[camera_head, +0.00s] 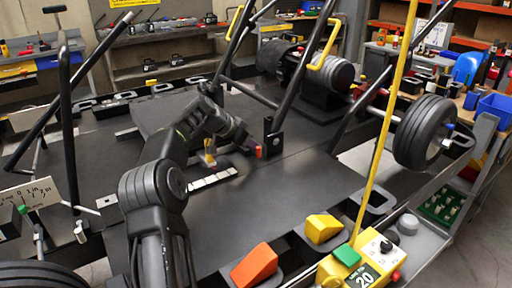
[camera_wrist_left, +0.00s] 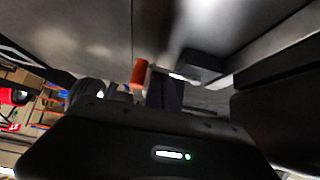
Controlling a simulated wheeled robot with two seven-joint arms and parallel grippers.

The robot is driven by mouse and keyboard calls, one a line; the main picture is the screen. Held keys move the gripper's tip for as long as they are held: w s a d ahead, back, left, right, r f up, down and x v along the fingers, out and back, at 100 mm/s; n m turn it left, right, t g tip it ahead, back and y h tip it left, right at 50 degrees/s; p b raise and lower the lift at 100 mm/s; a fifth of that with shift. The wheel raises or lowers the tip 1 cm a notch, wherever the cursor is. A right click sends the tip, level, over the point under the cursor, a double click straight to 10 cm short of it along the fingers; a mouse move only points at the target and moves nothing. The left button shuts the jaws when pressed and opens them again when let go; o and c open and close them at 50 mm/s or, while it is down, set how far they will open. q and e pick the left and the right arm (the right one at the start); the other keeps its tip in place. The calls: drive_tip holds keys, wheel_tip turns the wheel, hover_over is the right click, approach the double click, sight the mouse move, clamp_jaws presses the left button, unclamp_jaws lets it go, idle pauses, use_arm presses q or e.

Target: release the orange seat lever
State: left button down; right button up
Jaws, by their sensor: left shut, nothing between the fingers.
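The small orange lever (camera_head: 258,151) shows just past the end of my left gripper (camera_head: 248,144) in the head view, low over the kart's dark floor. In the left wrist view the orange lever (camera_wrist_left: 139,73) hangs beside a pale rod, left of the dark fingers (camera_wrist_left: 165,92). My left gripper is shut and holds nothing. It is very close to the lever; I cannot tell whether they touch. The fingertips are partly hidden and dark. My right gripper is in neither view.
A pale slotted rail (camera_head: 212,181) and a small yellow part (camera_head: 209,152) lie under my left arm. Black frame tubes (camera_head: 300,70) rise beyond the gripper. In front are an orange wedge (camera_head: 254,265), a yellow wedge (camera_head: 323,229) and a yellow control box (camera_head: 362,262).

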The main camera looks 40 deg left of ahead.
use_arm(q)
drive_tip(key=shift+s+a+f+b, duration=0.1)
drive_tip(key=shift+s+a+b, duration=0.3)
drive_tip(key=shift+s+b, duration=0.25)
drive_tip(key=shift+s+a, duration=0.4)
drive_tip(key=shift+a, duration=0.05)
drive_tip(key=shift+s, duration=0.1)
drive_tip(key=shift+s+a+r, duration=0.15)
drive_tip(key=shift+r, duration=0.15)
drive_tip(key=d+v, duration=0.1)
drive_tip(key=v, duration=0.5)
drive_tip(key=shift+s+a+r+b, duration=0.25)
drive_tip(key=shift+a+r+b, duration=0.05)
drive_tip(key=shift+r+b, duration=0.15)
drive_tip(key=shift+d, duration=0.1)
